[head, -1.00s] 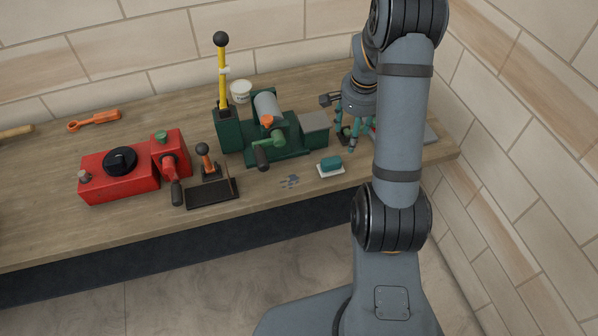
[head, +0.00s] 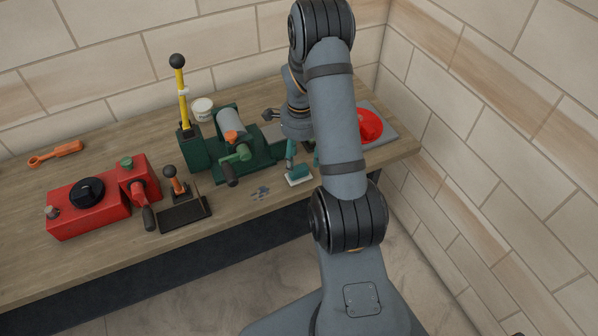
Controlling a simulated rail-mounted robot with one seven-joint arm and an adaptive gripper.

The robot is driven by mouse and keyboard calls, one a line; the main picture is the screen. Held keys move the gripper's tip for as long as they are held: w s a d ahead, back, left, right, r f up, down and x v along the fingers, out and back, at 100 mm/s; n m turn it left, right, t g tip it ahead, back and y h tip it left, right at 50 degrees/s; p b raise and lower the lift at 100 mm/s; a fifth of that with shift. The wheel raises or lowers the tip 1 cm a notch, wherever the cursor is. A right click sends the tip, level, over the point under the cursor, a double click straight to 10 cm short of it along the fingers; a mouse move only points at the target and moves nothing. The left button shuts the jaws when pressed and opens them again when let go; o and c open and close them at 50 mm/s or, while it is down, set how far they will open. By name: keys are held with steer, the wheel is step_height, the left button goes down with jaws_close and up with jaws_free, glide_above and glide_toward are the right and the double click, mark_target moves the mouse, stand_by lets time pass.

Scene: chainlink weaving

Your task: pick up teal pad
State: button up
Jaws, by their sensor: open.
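The teal pad (head: 300,171) is a small block lying on a white base (head: 297,182) near the front edge of the bench, right of the green machine. My gripper (head: 303,158) has teal fingers and points down at the pad from just above and behind it. It is open, and the left finger shows close to the pad's back side. The right finger is partly hidden behind my arm. I cannot tell whether a finger touches the pad.
A green machine (head: 198,157) with a crank stands left of the pad. Small grey pieces (head: 261,193) lie in front of it. A red round object (head: 369,125) sits on a grey plate (head: 391,133) at the right. A red machine (head: 88,209) and a black-based lever (head: 186,214) stand further left.

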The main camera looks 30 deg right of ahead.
mark_target(300, 170)
steer(key=shift+s+a+f+p, duration=0.15)
steer(key=shift+f+p, duration=0.85)
steer(key=shift+f, duration=1.35)
steer(key=c, duration=1.3)
